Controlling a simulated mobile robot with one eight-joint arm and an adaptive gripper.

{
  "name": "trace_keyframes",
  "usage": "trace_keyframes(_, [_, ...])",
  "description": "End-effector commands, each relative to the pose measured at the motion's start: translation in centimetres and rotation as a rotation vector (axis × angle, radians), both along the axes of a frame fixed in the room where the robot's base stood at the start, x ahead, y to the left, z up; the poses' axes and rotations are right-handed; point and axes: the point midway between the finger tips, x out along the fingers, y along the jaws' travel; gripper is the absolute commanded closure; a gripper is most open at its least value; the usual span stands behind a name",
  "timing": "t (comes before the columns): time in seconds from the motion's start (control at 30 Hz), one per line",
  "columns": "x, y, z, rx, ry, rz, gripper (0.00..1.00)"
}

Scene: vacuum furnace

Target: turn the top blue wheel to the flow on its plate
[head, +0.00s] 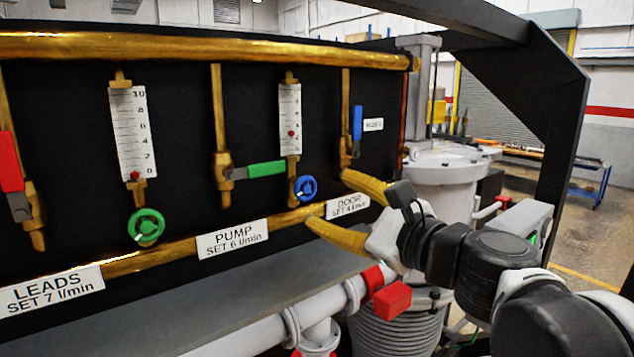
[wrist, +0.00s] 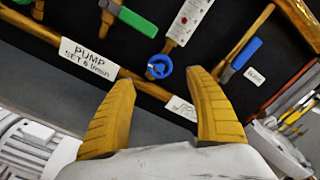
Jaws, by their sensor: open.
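The blue wheel (head: 306,189) sits at the foot of a white flow gauge (head: 290,105) on the black panel; it also shows in the wrist view (wrist: 159,67). The gauge's red float (head: 291,133) stands below mid-scale; I cannot read its exact value. The plate below right of the wheel (head: 347,205) reads "DOOR SET 4 l/min". My gripper (head: 324,197) is open with yellow fingers. In the wrist view the wheel appears between and just beyond the fingertips (wrist: 160,77), with no visible contact.
A green wheel (head: 146,226) under another gauge and the "PUMP SET 6 l/min" plate (head: 232,238) are to the left. A green lever (head: 266,169) and a blue lever (head: 357,122) flank the gauge. A brass pipe (head: 180,250) runs below; a grey ledge (head: 190,300) juts out beneath.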

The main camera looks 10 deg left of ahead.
Motion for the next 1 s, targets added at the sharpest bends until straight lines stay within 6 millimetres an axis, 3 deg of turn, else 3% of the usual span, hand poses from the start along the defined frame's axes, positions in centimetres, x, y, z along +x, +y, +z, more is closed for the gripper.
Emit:
trace_keyframes(0.3, [3.8, 4.5, 0.2, -0.002, -0.001, 0.001, 0.36])
trace_keyframes(0.77, [4.7, 5.5, 0.0, -0.002, -0.002, 0.001, 0.37])
trace_keyframes(0.93, [4.7, 5.5, 0.0, -0.002, -0.002, 0.001, 0.89])
trace_keyframes(1.0, [4.7, 5.5, 0.0, -0.003, -0.001, 0.0, 0.89])
